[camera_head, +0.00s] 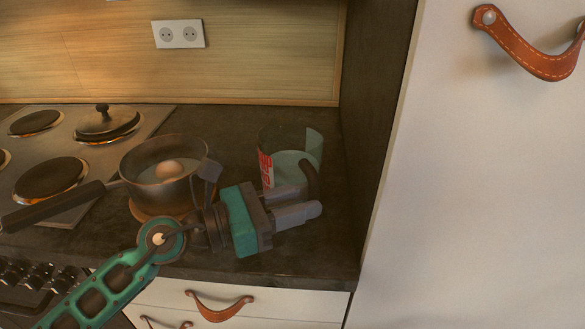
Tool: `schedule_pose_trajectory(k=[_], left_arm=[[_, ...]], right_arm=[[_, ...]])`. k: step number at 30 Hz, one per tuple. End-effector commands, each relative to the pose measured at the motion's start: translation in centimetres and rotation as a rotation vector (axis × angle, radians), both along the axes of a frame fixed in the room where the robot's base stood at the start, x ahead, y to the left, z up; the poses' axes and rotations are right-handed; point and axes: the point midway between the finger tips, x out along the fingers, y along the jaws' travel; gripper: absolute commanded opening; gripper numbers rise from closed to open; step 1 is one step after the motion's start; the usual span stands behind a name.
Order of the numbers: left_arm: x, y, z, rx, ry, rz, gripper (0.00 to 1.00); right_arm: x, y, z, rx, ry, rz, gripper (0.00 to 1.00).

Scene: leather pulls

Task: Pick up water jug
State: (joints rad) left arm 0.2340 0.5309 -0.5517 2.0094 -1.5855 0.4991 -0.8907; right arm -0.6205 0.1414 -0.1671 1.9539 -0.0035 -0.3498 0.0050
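The water jug (290,143) is a clear glass vessel with a red-marked white label and a dark curved handle. It stands upright on the dark countertop near the right side panel. My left gripper (312,200) is in front of the jug, its two grey fingers apart and pointing right. The fingers are at the lower end of the jug's handle (312,178); whether they touch it I cannot tell. The gripper hides the jug's lower front. My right gripper is not in view.
A saucepan (140,186) with an egg in it stands left of the gripper, its long handle pointing left. A tall white cabinet (470,200) bounds the right.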

Motion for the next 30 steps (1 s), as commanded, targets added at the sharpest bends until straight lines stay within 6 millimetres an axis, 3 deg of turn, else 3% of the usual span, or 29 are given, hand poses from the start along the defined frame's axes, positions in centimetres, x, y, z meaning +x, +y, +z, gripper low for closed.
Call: schedule_pose_trajectory(k=[6,14,24,30], left_arm=[[1.1,-2.3,0.2,-0.002,0.001,0.000,0.32],[1.1,-2.4,0.1,0.000,0.001,0.000,0.31],[1.1,-2.4,0.1,0.000,0.001,0.000,0.00],[1.1,-2.4,0.1,0.000,0.001,0.001,0.00]], right_arm=[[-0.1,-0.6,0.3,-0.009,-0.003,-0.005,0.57],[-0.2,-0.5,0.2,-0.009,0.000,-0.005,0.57],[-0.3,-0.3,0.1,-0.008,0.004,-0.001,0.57],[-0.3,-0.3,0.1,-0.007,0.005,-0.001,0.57]])
